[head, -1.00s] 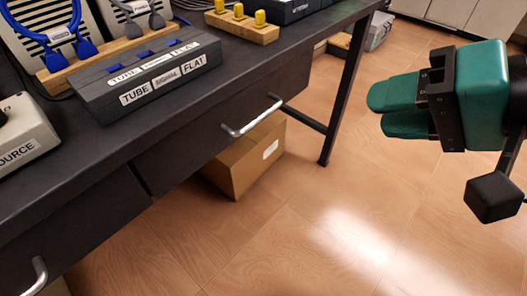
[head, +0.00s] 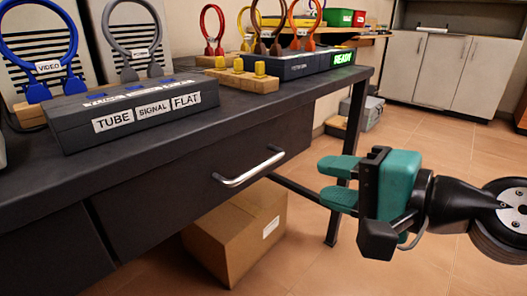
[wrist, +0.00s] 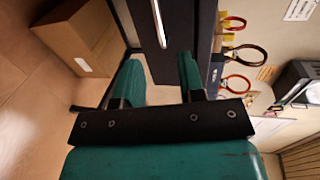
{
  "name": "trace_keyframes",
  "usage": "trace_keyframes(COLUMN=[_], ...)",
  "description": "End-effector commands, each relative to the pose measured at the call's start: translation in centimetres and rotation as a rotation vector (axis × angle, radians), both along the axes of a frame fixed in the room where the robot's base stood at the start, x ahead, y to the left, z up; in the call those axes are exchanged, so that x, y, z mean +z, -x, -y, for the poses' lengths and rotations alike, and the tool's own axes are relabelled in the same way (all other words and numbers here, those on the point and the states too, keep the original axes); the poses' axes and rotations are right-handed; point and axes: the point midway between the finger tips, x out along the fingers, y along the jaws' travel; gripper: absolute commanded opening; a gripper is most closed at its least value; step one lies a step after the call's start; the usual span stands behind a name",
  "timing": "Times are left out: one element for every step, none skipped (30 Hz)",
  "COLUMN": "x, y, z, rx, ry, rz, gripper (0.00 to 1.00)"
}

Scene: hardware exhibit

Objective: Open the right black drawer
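The right black drawer (head: 195,200) is under the dark tabletop in the head view, its front looking flush with the bench. Its silver bar handle (head: 248,168) runs along the front. My gripper (head: 322,182), with green fingers, is to the right of the handle and apart from it. The fingers are spread with nothing between them. In the wrist view, the drawer front (wrist: 150,45) and its handle (wrist: 158,22) lie beyond the gap between the open fingertips (wrist: 158,58).
A cardboard box (head: 235,235) sits on the floor under the drawer. A dark bench leg (head: 352,130) stands behind my gripper. The black tabletop (head: 190,125) holds a labelled box (head: 140,112) and cable stands. The floor at right is mostly clear.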

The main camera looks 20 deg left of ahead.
Motion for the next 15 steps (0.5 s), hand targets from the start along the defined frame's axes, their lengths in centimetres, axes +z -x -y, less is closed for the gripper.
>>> trace_keyframes(x=[0.7, 0.7, 0.6, 0.6, 0.5, 0.5, 0.4, 0.3, 0.2, 0.2, 0.1, -0.2, -0.4, -0.5, -0.7], y=[-0.1, -0.2, -0.2, -0.3, -0.3, -0.4, -0.4, -0.5, -0.5, -0.6, -0.6, -0.9, -1.2, -1.4, -1.7], z=[-0.3, -0.4, -0.6, -0.8, -0.9, -1.0, -1.2, -1.2, -1.4, -1.4, -1.5, -2.4, -3.2, -3.8, -4.7], rx=[0.003, 0.003, 0.003, 0.002, 0.002, -0.001, -0.002, -0.006, -0.010, -0.014, -0.017, -0.015, -0.011, -0.012, -0.012], ry=[0.002, 0.001, 0.001, 0.001, 0.001, 0.003, 0.003, 0.004, 0.008, 0.009, 0.013, 0.011, 0.011, 0.010, 0.011], rz=[-0.009, -0.009, -0.009, -0.007, -0.007, -0.007, -0.008, -0.010, -0.011, -0.010, -0.011, -0.007, -0.004, -0.005, -0.003], gripper=[0.37, 0.37, 0.37, 0.37, 0.37, 0.37, 0.37, 0.37, 0.37, 0.37, 0.37, 0.37, 0.37, 0.37, 0.37])
